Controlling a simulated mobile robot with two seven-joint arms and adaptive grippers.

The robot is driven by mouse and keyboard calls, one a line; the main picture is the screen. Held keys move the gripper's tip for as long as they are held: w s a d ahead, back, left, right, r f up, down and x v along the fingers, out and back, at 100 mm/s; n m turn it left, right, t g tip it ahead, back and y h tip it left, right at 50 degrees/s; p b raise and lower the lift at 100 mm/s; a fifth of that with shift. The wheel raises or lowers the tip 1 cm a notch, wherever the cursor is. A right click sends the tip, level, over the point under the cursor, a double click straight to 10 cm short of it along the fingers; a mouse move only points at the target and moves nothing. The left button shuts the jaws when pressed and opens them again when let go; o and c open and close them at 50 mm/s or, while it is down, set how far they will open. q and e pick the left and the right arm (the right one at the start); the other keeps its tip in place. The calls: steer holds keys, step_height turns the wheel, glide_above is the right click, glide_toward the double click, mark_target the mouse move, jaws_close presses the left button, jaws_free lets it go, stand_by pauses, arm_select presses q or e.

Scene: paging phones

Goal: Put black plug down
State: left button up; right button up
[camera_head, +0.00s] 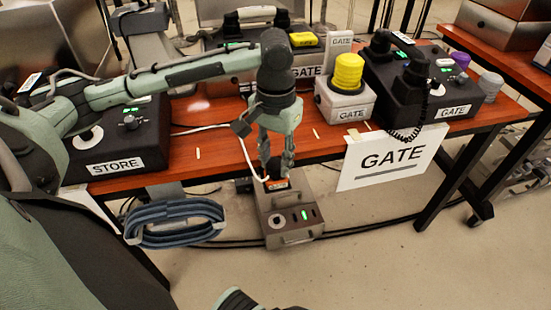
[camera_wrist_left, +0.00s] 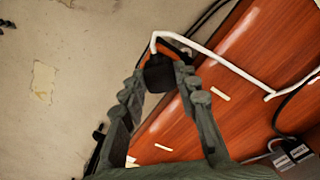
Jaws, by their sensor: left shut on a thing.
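My left gripper (camera_head: 277,166) points down at the front edge of the red-brown table (camera_head: 205,148). It is shut on the black plug (camera_wrist_left: 160,73), which sits between the fingertips in the left wrist view. An orange part shows beside the plug, and a white cable (camera_wrist_left: 228,63) runs from there across the table. My right gripper is not in view.
A black STORE phone unit (camera_head: 118,135) is at left and a GATE unit (camera_head: 425,90) at right. A white box with a yellow knob (camera_head: 348,72) stands between. A GATE sign (camera_head: 392,157) hangs at the front edge. A coiled blue cable (camera_head: 172,222) is left of the grey box.

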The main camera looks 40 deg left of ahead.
mark_target(275, 163)
arm_select(q)
steer(key=shift+f, duration=0.15)
steer(key=o, duration=0.9)
steer(key=shift+f, duration=0.1)
steer(key=shift+r, duration=0.2)
step_height(275, 163, up, 2)
steer(key=shift+w+r, duration=0.1)
step_height(275, 163, up, 10)
steer(key=shift+p, duration=0.95)
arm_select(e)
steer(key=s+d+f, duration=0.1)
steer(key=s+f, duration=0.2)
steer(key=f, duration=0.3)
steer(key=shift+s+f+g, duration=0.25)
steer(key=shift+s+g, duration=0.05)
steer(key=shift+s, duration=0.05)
